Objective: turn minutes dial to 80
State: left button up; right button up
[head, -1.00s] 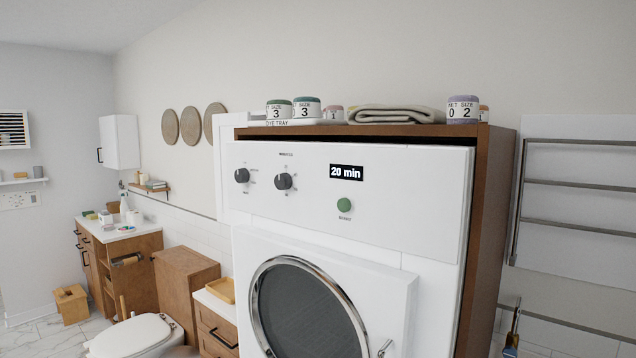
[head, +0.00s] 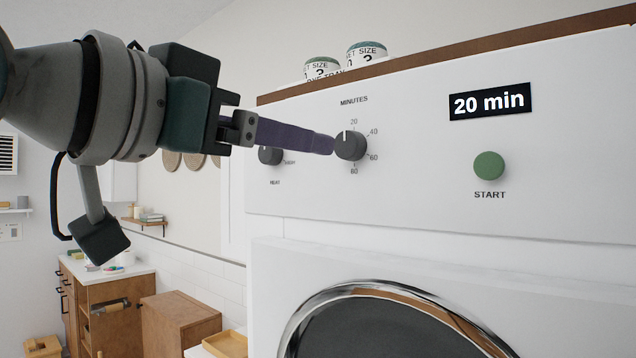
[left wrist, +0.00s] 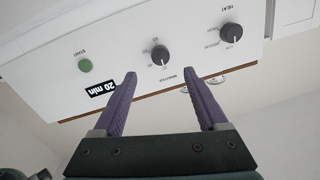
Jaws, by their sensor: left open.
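The minutes dial (head: 350,145) is a dark round knob on the white panel, under the word MINUTES, with marks 20, 40, 60 and 80 around it. Its white pointer line is up near 20, and the display (head: 489,101) reads "20 min". My left gripper (head: 330,146) has purple fingers that reach the dial's left edge in the head view; whether they touch is unclear. In the left wrist view the fingers are spread open, with the dial (left wrist: 160,55) beyond and between their tips (left wrist: 174,78). My right gripper is out of view.
The green START button (head: 489,166) is right of the dial. The heat dial (head: 270,156) is left of it, partly behind my fingers; it shows fully in the left wrist view (left wrist: 231,33). Jars (head: 367,53) stand on top. The round door (head: 390,325) is below.

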aim_at(345, 144)
pick_arm(q)
jog(key=p+x, duration=0.1)
jog(key=x, duration=0.1)
jog(key=p+x, duration=0.1)
jog(key=x, duration=0.2)
jog(key=r+p+x, duration=0.1)
jog(key=p+x, duration=0.1)
jog(key=x, duration=0.1)
jog(key=shift+w+d, duration=0.15)
jog(key=shift+d, duration=0.1)
jog(key=shift+x, duration=0.75)
jog(key=shift+f, duration=0.1)
grip_shut()
